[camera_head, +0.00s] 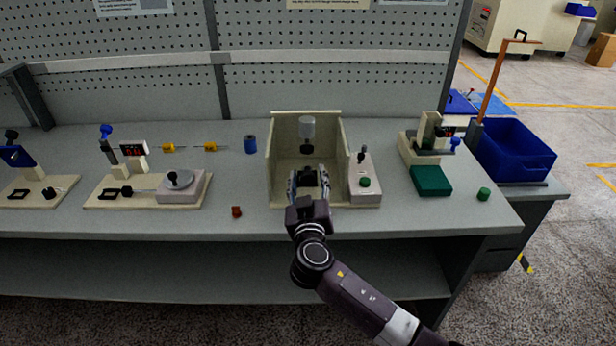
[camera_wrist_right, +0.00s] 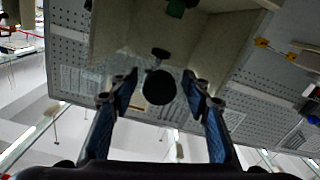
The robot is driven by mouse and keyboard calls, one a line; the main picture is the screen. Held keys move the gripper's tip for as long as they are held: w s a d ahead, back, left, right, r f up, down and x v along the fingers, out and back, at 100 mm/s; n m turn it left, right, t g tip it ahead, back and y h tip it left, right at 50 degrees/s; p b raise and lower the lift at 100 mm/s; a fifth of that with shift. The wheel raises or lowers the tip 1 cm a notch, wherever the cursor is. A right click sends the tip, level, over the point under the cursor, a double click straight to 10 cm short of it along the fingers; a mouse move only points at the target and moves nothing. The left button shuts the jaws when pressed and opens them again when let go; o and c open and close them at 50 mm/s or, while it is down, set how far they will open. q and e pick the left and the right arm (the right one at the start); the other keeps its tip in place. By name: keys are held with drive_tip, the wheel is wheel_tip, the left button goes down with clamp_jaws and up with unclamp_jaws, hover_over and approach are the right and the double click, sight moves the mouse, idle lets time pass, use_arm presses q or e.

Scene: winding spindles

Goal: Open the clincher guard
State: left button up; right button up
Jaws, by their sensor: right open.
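The clincher (camera_head: 275,150) is a beige box-like housing in the middle of the bench, with a grey cylinder (camera_head: 306,128) inside at its back. I cannot make out a separate guard panel clearly; a faint see-through sheet seems to show around the knob in the right wrist view. My right gripper (camera_head: 309,178) is at the housing's front, fingers open and pointing into it. In the right wrist view, a dark round knob (camera_wrist_right: 158,87) lies between the open fingertips (camera_wrist_right: 160,92); I cannot tell whether they touch it. My left gripper is out of view.
A control box with a green button (camera_head: 365,183) stands right of the housing. A stand with a green block (camera_head: 431,180) and a blue bin (camera_head: 515,150) are further right.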

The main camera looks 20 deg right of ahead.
clamp_jaws()
drive_tip(key=shift+r, duration=0.1)
idle(0.3)
